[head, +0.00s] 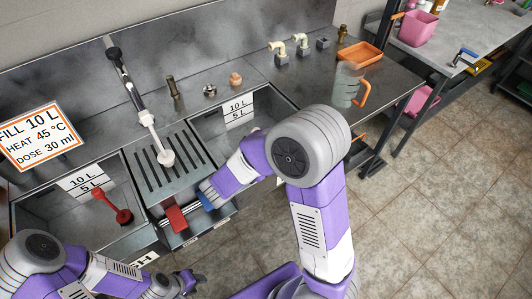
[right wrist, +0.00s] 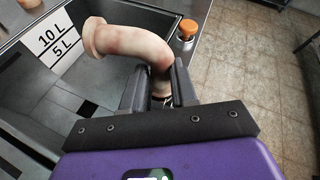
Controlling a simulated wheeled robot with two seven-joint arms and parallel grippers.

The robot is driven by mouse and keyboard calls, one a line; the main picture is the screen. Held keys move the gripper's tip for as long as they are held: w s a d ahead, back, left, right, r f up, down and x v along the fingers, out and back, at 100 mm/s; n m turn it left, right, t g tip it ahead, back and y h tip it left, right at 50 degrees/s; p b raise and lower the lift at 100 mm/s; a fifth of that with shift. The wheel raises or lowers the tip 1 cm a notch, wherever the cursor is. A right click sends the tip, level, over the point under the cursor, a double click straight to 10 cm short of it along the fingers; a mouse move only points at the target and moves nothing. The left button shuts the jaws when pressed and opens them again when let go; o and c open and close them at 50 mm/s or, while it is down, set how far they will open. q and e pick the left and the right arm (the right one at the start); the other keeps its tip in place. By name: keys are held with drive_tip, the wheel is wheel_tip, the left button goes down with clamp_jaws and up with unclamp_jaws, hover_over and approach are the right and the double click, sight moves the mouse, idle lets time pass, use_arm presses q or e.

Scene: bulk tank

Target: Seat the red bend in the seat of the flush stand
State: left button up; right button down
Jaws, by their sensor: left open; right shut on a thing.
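A pale, pinkish-cream pipe bend (right wrist: 135,45) shows in the right wrist view, with only a faint red tint. My right gripper (right wrist: 160,82) is shut on its lower end; the other end arches up and left. My left gripper (head: 183,282) is low at the left in the head view, open and apart from the bench. I cannot tell for sure which fitting is the flush stand; its seat is not clearly visible.
A red block (head: 176,218) stands at the front of the slotted drainer (head: 168,180). A red tool (head: 112,206) lies in the left basin. An orange cap (right wrist: 187,28) is near the held bend.

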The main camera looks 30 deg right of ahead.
drive_tip(key=shift+f, duration=0.3)
drive_tip(key=c, duration=0.8)
unclamp_jaws()
drive_tip(key=p+v, duration=0.1)
drive_tip(key=v, duration=0.6)
drive_tip(key=shift+a+r+p, duration=0.15)
drive_tip(key=shift+a+p, duration=0.1)
drive_tip(key=shift+p, duration=0.05)
drive_tip(key=shift+s, duration=0.1)
